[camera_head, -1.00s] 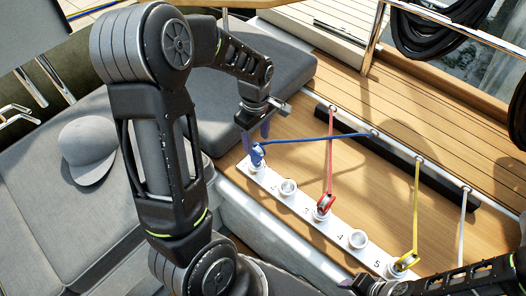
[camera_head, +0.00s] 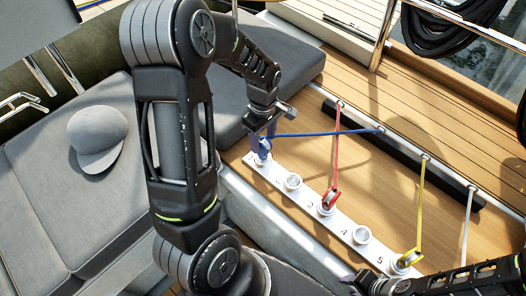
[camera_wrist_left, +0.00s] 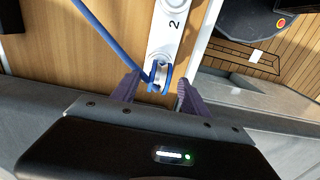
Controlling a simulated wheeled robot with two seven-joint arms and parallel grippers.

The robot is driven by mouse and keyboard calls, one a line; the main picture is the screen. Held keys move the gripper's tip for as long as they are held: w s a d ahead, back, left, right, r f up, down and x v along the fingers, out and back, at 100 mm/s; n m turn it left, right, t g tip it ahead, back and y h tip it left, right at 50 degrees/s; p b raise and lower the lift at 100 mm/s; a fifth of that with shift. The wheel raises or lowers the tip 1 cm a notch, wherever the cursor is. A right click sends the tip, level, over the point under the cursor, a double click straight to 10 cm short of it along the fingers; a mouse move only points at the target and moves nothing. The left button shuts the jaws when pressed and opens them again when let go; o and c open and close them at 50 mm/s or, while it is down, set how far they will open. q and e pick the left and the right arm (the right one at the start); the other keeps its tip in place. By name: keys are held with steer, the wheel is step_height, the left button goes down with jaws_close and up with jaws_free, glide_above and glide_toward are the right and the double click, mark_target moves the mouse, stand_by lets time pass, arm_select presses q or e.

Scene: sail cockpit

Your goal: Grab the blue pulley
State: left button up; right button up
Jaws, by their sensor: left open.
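The blue pulley (camera_head: 262,157) stands at the far end of the white numbered strip (camera_head: 335,222), with a blue line (camera_head: 320,133) running from it to the right. In the left wrist view the pulley (camera_wrist_left: 158,76) lies between the purple fingertips, with a gap on both sides. My left gripper (camera_head: 262,137) is open over the pulley; in the wrist view its fingers (camera_wrist_left: 156,88) are spread. My right gripper (camera_head: 352,281) is at the bottom of the head view, apart from the pulley; its jaws are too unclear to judge.
A red pulley (camera_head: 327,203) and a yellow pulley (camera_head: 405,261) with taut lines stand on the same strip, with empty round seats (camera_head: 292,181) between. A black rail (camera_head: 400,150) runs behind. A grey cap (camera_head: 98,140) lies on the grey cushions at left.

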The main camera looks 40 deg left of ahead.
mark_target(263, 152)
arm_select(q)
step_height(263, 152, down, 5)
steer(key=shift+w+r, duration=0.1)
steer(key=shift+r, duration=0.1)
steer(key=shift+c, duration=0.5)
jaws_close()
stand_by(0.4)
